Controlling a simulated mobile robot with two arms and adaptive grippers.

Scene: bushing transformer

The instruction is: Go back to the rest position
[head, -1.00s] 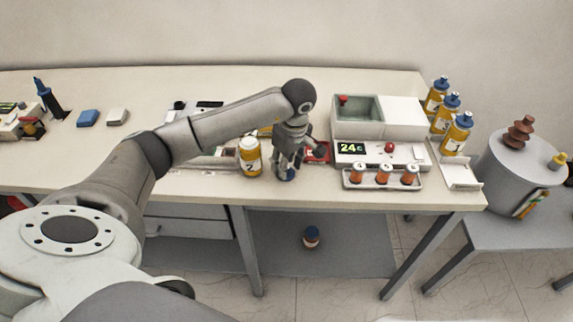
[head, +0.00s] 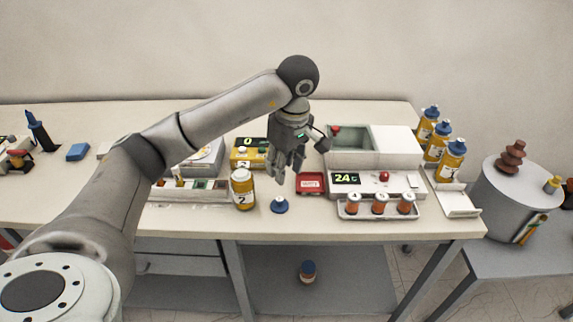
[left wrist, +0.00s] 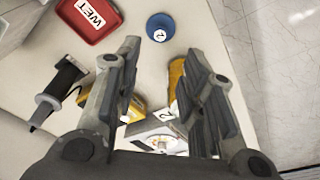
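My left gripper (head: 285,165) hangs above the table (head: 300,226), behind a blue cap (head: 279,205) that lies on the tabletop. In the left wrist view its two fingers (left wrist: 160,95) are spread apart with nothing between them that they touch. The blue cap shows in that view beyond the fingertips (left wrist: 160,27). An open yellow-orange bottle marked 2 (head: 242,190) stands left of the cap, apart from the gripper. My right gripper does not show in either view.
A red WET tray (head: 310,183) lies right of the gripper. Blue-capped bottles (head: 437,140) stand at the right edge. A grey transformer tank (head: 515,200) is beyond.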

